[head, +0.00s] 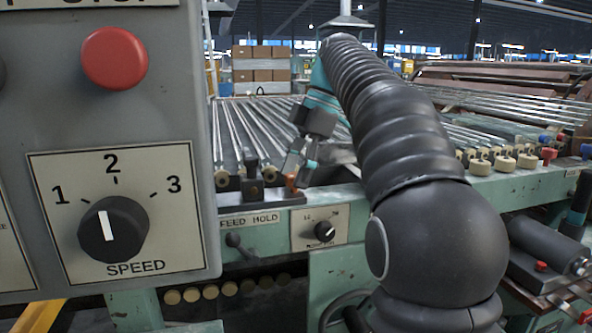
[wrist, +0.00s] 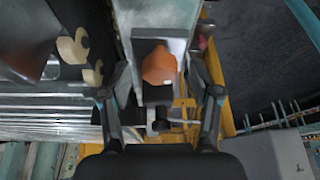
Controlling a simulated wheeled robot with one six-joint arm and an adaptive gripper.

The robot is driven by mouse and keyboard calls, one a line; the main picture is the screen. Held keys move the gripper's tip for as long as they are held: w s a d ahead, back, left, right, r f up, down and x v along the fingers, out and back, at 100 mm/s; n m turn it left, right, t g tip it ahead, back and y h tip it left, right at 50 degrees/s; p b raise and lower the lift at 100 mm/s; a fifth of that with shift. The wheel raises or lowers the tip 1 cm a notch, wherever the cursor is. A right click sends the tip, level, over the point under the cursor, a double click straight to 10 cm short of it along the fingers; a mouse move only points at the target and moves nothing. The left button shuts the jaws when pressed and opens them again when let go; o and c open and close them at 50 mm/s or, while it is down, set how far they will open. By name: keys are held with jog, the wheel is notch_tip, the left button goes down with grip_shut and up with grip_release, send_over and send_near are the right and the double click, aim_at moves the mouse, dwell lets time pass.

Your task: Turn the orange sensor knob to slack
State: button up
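The orange sensor knob (head: 291,182) shows small in the head view, at the front edge of the roller bed, partly hidden by my gripper (head: 299,162). In the wrist view the orange knob (wrist: 159,66) sits on a grey block at the upper middle. My two fingers stand apart, one on each side of it, with gaps between them and the knob. My gripper (wrist: 160,80) is open and empty. I cannot read any slack mark in either view.
A grey control panel with a red button (head: 115,58) and a black speed knob (head: 113,228) fills the left of the head view. Glass tubes (head: 237,128) lie across the bed behind my gripper. A small black dial (head: 324,231) is on the green rail below.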

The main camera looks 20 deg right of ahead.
jog(key=shift+r, duration=0.1)
dwell(0.4)
